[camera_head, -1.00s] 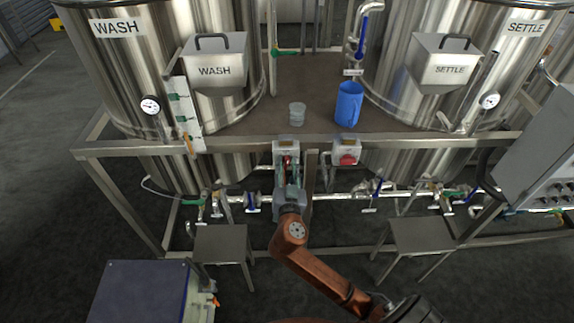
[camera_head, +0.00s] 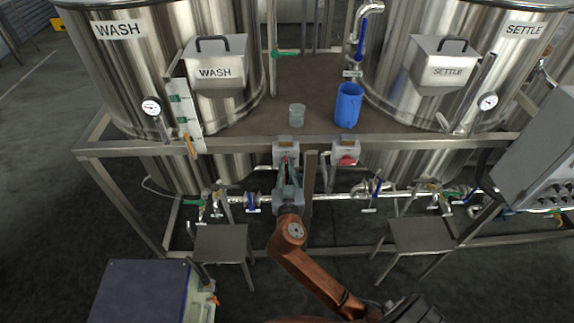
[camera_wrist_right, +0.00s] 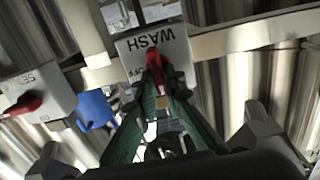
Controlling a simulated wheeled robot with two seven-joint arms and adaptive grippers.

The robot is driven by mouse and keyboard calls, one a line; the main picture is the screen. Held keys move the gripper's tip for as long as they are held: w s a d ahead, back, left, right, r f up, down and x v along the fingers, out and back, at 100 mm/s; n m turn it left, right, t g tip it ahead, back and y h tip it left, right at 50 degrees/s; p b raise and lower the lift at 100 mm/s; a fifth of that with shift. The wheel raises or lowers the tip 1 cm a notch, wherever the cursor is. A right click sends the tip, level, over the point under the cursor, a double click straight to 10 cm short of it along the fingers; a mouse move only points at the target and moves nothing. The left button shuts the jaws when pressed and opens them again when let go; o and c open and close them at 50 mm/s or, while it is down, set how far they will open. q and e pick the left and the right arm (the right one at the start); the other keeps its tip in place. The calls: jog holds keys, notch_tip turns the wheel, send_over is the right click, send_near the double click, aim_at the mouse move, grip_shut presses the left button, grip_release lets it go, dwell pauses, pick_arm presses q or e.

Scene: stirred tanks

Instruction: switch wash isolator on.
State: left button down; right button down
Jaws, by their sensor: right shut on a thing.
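The wash isolator (camera_head: 286,148) is a light grey box with a red handle on the front rail, left of the settle isolator (camera_head: 346,150). In the right wrist view its box (camera_wrist_right: 178,48) appears upside down, with the WASH label and part of the word OFF readable. The red handle (camera_wrist_right: 154,60) points roughly up and down in that picture. My right gripper (camera_head: 287,172) is shut on this handle, and its green-lined fingers (camera_wrist_right: 158,92) sit around it. The fingers hide part of the handle and box face. My left gripper is not in view.
The settle isolator's red handle (camera_wrist_right: 22,107) is close on one side. A blue jug (camera_head: 348,105) and a clear cup (camera_head: 297,115) stand on the platform above. Pipes with valves (camera_head: 251,202) run below the rail. Two small metal stands (camera_head: 221,240) flank my arm.

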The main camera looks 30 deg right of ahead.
jog(key=c, duration=2)
grip_release()
jog(key=v, duration=1.2)
jog(key=shift+s, duration=0.1)
